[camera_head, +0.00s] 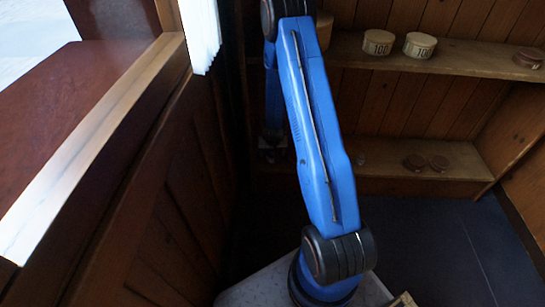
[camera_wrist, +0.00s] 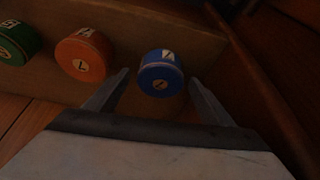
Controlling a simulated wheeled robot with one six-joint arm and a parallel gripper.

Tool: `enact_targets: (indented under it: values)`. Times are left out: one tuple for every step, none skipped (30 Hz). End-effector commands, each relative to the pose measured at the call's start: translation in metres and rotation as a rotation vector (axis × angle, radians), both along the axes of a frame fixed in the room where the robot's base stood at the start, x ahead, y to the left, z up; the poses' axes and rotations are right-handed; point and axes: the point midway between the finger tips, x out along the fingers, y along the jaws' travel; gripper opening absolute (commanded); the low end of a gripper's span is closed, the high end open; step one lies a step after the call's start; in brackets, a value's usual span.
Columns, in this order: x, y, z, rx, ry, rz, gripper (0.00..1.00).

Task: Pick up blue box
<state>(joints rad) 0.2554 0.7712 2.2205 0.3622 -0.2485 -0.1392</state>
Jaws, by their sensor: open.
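My gripper (camera_wrist: 160,82) is open, with one finger to the left and one to the right of the blue box in the picture. I cannot tell how far ahead of the fingertips the box is. In the head view my gripper is a small dark shape (camera_head: 272,146) partly behind my blue arm, and the blue box cannot be made out there.
In the wrist view an orange round box (camera_wrist: 82,56) and a green round box (camera_wrist: 17,43) stand left of the blue one. A wooden panel (camera_wrist: 262,85) rises close on the right. In the head view, pale round boxes (camera_head: 419,45) stand on the upper shelf (camera_head: 470,63).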

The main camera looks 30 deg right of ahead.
Motion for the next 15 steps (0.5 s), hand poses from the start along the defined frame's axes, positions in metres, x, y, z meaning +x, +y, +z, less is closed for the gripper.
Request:
enact_targets:
  values:
    - [0.0016,-0.0013,-0.0050,0.000,0.001,0.000,0.75]
    - [0.0024,-0.0017,-0.0072,0.000,0.000,0.000,0.75]
    - [0.0035,-0.0022,-0.0094,0.000,0.000,0.000,0.75]
    - [0.0042,-0.0024,-0.0106,0.000,-0.001,0.000,0.75]
    - [0.0047,-0.0027,-0.0114,0.000,-0.001,0.000,0.75]
    - [0.0051,-0.0028,-0.0122,0.000,-0.001,0.000,0.75]
    - [0.0052,-0.0030,-0.0124,0.000,-0.001,0.000,0.75]
    - [0.0053,-0.0029,-0.0126,0.000,-0.001,0.000,0.75]
    - [0.0053,-0.0029,-0.0126,0.000,-0.001,0.000,0.75]
    - [0.0053,-0.0030,-0.0126,0.000,-0.001,0.000,0.75]
    - [0.0052,-0.0030,-0.0126,0.000,-0.001,0.000,0.75]
    - [0.0052,-0.0030,-0.0126,0.000,-0.001,0.000,0.75]
    - [0.0051,-0.0029,-0.0126,0.000,-0.001,0.000,0.75]
    - [0.0051,-0.0029,-0.0125,0.000,-0.001,0.000,0.68]
    - [0.0051,-0.0029,-0.0125,0.000,-0.001,0.000,0.59]
